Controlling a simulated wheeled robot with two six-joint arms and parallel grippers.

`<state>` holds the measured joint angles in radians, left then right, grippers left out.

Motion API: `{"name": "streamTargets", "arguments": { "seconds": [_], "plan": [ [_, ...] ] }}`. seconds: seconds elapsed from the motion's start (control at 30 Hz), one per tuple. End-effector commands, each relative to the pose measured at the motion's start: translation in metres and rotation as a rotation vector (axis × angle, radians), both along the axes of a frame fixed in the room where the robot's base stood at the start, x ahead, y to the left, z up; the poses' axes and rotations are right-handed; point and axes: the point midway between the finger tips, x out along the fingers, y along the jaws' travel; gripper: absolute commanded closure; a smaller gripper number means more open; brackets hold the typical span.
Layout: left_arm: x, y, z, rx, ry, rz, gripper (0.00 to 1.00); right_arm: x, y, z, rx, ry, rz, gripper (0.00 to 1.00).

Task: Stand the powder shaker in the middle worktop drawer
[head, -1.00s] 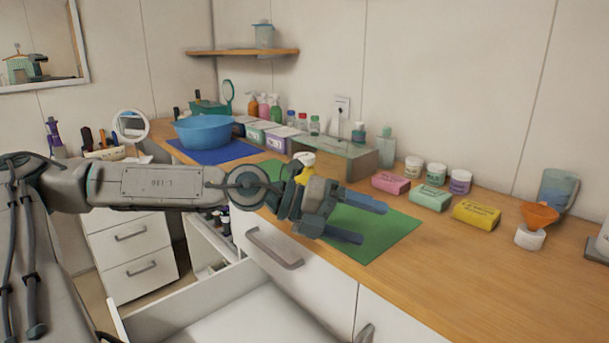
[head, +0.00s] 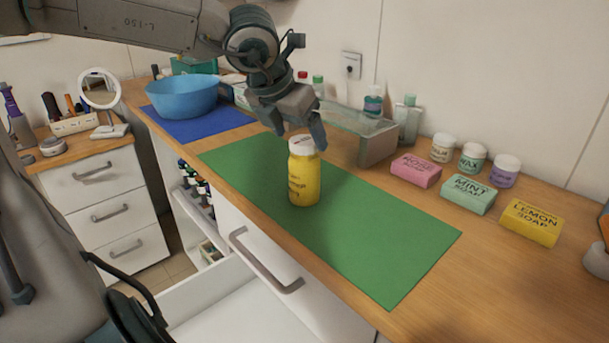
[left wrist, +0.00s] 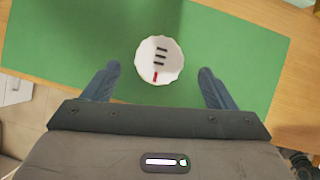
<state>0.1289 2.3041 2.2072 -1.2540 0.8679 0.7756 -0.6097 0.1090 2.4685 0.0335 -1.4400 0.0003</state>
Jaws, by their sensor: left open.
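The powder shaker (head: 304,180), a yellow bottle with a white cap, stands upright on the green mat (head: 385,245). My left gripper (head: 297,130) is open just above it, pointing down. In the left wrist view the shaker's white cap (left wrist: 160,60) lies a little ahead of the gap between my open fingers (left wrist: 157,82), with no finger seen touching it. A white drawer (head: 235,300) stands open under the worktop, below a closed front with a grey handle (head: 265,262); its visible floor is bare. My right gripper is not in view.
Pink, mint and yellow soap boxes (head: 532,222) and several jars (head: 473,158) stand to the right of the mat. A glass box (head: 375,145) is behind it. A blue bowl (head: 183,97) sits on a blue mat at the left. The green mat around the shaker is clear.

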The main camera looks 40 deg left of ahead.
Motion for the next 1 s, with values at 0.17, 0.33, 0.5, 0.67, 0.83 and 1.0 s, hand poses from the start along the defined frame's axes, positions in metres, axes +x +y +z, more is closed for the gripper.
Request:
{"name": "streamTargets", "arguments": {
  "seconds": [0.17, 0.33, 0.5, 0.67, 0.83, 1.0],
  "plan": [
    [0.006, 0.001, -0.009, -0.002, 0.001, 0.0, 0.21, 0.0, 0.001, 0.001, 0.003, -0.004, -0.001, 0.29],
    [0.019, 0.003, -0.025, -0.001, 0.005, 0.0, 0.21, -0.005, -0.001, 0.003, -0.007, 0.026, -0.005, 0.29],
    [0.03, 0.004, -0.042, -0.003, 0.002, -0.001, 0.21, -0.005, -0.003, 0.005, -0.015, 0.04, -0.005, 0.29],
    [0.033, 0.005, -0.048, -0.003, 0.0, -0.001, 0.21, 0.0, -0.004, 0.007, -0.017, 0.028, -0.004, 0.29],
    [0.033, 0.005, -0.048, -0.004, -0.001, -0.001, 0.21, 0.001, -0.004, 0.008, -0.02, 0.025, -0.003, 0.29],
    [0.033, 0.005, -0.048, -0.004, -0.001, -0.001, 0.5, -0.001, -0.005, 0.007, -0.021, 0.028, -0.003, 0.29]
  ]
}}
